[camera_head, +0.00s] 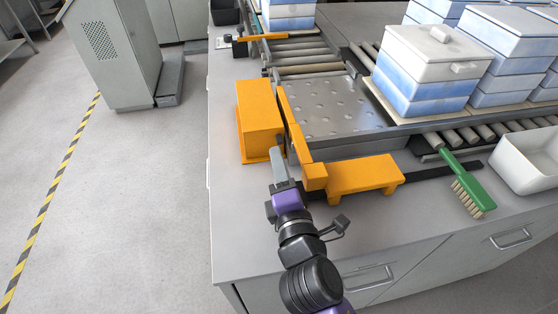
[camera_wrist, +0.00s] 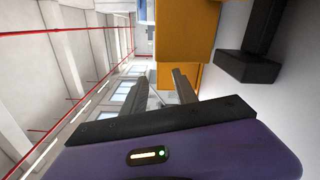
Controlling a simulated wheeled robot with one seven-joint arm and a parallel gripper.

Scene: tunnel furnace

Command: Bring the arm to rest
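My arm reaches up from the bottom of the head view over the front left corner of the grey workbench (camera_head: 245,225). My gripper (camera_head: 277,152) points away from me, between the orange box (camera_head: 258,110) and the orange upright bar (camera_head: 300,140) at the conveyor's edge. Whether it touches either of them I cannot tell. In the wrist view my gripper (camera_wrist: 168,78) shows two grey fingers with a gap between them and nothing held. Orange surfaces (camera_wrist: 187,35) stand just beyond and to the right of the fingertips.
An orange bracket (camera_head: 365,175) stands right of my gripper. A green brush (camera_head: 468,185) and a white tray (camera_head: 525,165) lie farther right. Blue-and-white boxes (camera_head: 425,65) stand on the rollers. A grey cabinet (camera_head: 115,55) stands at upper left. The floor left of the bench is clear.

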